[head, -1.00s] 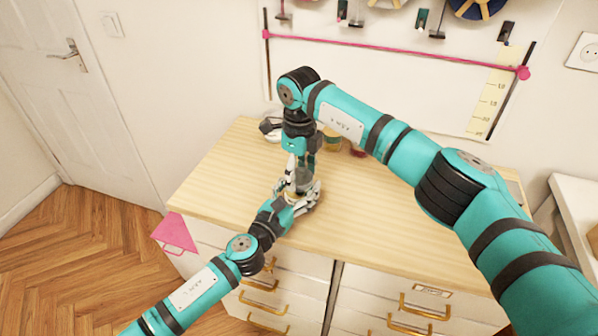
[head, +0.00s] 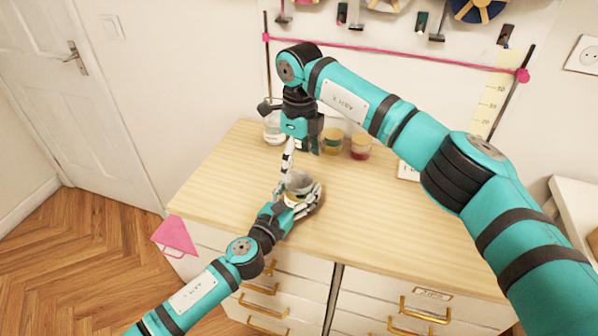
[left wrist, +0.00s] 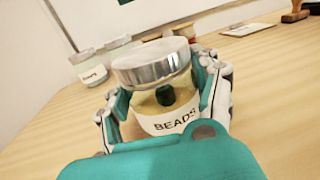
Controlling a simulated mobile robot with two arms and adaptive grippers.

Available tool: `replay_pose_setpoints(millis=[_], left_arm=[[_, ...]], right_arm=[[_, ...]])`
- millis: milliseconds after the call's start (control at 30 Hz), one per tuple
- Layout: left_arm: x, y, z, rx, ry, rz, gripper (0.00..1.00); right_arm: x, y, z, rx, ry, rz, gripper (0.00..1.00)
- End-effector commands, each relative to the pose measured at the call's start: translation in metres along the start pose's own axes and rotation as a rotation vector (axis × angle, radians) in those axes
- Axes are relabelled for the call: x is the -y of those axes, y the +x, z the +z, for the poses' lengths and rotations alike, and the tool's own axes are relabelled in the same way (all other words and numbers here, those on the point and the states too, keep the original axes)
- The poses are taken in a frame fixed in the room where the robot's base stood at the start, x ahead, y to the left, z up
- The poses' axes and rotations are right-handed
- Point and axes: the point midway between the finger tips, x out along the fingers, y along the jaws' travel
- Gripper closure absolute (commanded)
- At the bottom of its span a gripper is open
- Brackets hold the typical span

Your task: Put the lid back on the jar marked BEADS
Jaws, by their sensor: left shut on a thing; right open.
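The jar marked BEADS (left wrist: 172,118) stands upright on the wooden top, with its label facing my left wrist camera. A silver lid (left wrist: 152,64) is on its mouth; I cannot tell whether it is fully seated. My left gripper (left wrist: 165,108) is shut around the jar's body, with fingers on both sides. In the head view the jar's grey lid (head: 299,182) shows between the fingers of my left gripper (head: 299,194). My right gripper (head: 301,150) is open and empty, pointing down, above and behind the jar, apart from the lid.
A white card (head: 408,171) lies to the right. A pink piece (head: 175,236) hangs at the left front edge. The top's right front is clear.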

Motion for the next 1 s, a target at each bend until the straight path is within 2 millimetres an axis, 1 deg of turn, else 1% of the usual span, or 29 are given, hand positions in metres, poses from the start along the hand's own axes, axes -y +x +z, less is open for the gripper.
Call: replay_pose_setpoints(millis=[33,100,200,300,500,733,767,967,1000], left_arm=[[0.000,0.000,-0.001,-0.001,0.001,0.000,1.00],[0.000,0.000,-0.001,-0.001,0.001,0.000,1.00],[0.000,0.000,-0.001,-0.001,0.001,0.000,1.00],[0.000,0.000,-0.001,-0.001,0.001,0.000,1.00],[0.000,0.000,-0.001,-0.001,0.001,0.000,1.00],[0.000,0.000,-0.001,-0.001,0.000,0.000,1.00],[0.000,0.000,-0.001,-0.001,0.000,0.000,0.34],[0.000,0.000,-0.001,-0.001,0.000,0.000,0.08],[0.000,0.000,-0.001,-0.001,0.000,0.000,0.07]], right_arm=[[0.000,-0.013,0.001,0.003,-0.001,-0.003,0.14],[0.000,-0.028,0.001,0.002,0.000,-0.003,0.14],[0.000,-0.046,0.001,0.002,0.000,-0.002,0.14],[0.000,-0.059,0.001,0.001,-0.001,-0.001,0.14],[0.000,-0.070,0.000,0.000,-0.001,0.001,0.14],[-0.001,-0.070,0.000,0.000,-0.001,0.001,0.14],[-0.001,-0.070,0.000,0.000,-0.001,0.001,0.14],[-0.001,-0.070,0.000,0.000,-0.001,0.001,0.14],[-0.001,-0.070,0.000,0.000,-0.001,0.001,0.14]])
